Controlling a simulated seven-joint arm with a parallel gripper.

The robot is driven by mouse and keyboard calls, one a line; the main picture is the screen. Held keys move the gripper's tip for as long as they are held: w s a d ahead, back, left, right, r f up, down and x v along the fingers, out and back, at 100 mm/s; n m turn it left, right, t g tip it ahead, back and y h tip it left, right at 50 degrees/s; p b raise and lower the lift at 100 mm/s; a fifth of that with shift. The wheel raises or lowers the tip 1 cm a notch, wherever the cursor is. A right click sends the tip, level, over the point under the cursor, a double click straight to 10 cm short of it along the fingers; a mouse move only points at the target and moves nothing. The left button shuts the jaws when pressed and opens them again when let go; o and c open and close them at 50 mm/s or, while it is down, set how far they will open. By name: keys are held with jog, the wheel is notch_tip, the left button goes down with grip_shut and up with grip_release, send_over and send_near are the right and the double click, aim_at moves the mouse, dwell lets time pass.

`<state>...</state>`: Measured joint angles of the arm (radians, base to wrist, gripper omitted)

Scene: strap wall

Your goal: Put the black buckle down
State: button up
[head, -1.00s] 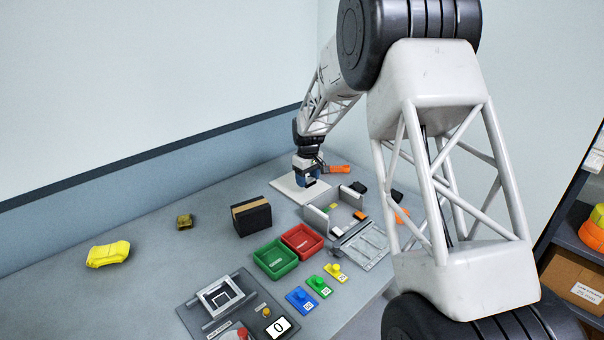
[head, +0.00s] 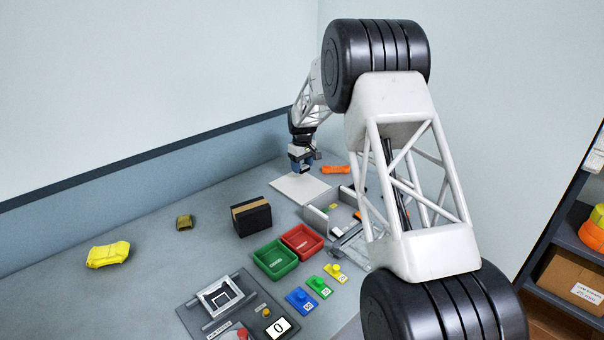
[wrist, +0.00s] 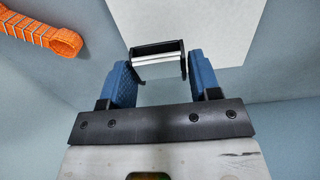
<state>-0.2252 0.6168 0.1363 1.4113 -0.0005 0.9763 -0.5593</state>
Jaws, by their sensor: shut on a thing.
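The black buckle (wrist: 158,49) is held between the blue fingers of my gripper (wrist: 160,78), seen in the wrist view. It is a dark frame with a pale bar across it. In the head view my gripper (head: 301,166) is over the far part of the table, by the back-left edge of a white plate (head: 299,190). The buckle is too small to make out there. In the wrist view the white plate (wrist: 225,30) lies beyond and to the right of the buckle. I cannot tell whether the buckle touches any surface.
An orange strap (head: 336,170) lies right of my gripper. A black box (head: 252,220), a green tray (head: 274,260) and a red tray (head: 301,242) stand nearer. A yellow bundle (head: 107,254) lies far left. The table between the yellow bundle and the plate is mostly clear.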

aim_at(302, 178)
jog(key=shift+f, duration=0.15)
jog(key=shift+f, duration=1.65)
jog(key=shift+f, duration=0.15)
jog(key=o, duration=0.9)
notch_tip(302, 178, up, 12)
jog(key=shift+r, duration=0.15)
